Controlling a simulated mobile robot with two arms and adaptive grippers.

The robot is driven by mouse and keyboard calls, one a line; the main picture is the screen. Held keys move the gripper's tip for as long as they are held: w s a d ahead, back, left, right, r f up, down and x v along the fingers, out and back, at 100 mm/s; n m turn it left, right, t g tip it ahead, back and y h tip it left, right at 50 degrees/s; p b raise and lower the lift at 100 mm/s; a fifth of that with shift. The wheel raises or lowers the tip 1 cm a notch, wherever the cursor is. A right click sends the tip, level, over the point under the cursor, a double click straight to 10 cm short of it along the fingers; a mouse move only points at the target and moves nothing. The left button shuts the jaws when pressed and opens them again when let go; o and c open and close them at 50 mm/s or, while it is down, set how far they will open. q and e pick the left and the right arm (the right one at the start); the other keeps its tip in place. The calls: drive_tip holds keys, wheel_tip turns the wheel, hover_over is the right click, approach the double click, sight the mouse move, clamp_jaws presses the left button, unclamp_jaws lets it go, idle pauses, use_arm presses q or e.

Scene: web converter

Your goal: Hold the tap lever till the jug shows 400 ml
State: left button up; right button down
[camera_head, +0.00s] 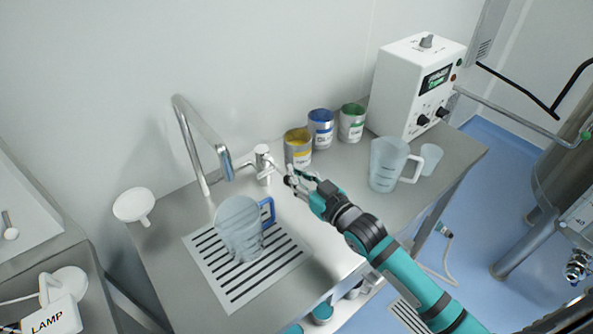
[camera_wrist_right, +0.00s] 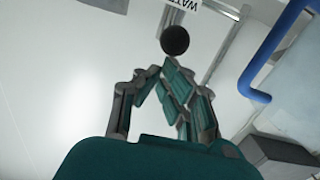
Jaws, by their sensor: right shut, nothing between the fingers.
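The clear jug with a blue handle (camera_head: 240,226) stands upright on the slotted drain plate (camera_head: 212,262), beneath the curved spout (camera_head: 190,135). Its fill level and markings are too small to read, and I cannot make out a water stream. The tap body (camera_head: 263,163) stands behind the jug, with its lever reaching right toward my right gripper (camera_head: 297,182). In the right wrist view, the lever's round black knob (camera_wrist_right: 175,41) lies just beyond my right gripper (camera_wrist_right: 160,72), which is shut and empty. Whether they touch is unclear. The blue handle (camera_wrist_right: 262,70) shows at right. My left gripper is out of view.
Yellow (camera_head: 298,148), blue (camera_head: 321,129) and green (camera_head: 351,123) cans stand along the wall. A second clear jug (camera_head: 386,166) and a small cup (camera_head: 430,158) stand right of my arm, before a white control box (camera_head: 405,85). A white funnel (camera_head: 133,205) lies at left.

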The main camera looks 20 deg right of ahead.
drive_tip(key=shift+s+f+b, duration=0.15)
drive_tip(key=shift+f+b, duration=0.75)
drive_tip(key=shift+f, duration=2.05)
drive_tip(key=shift+d, duration=0.1)
idle(5.0)
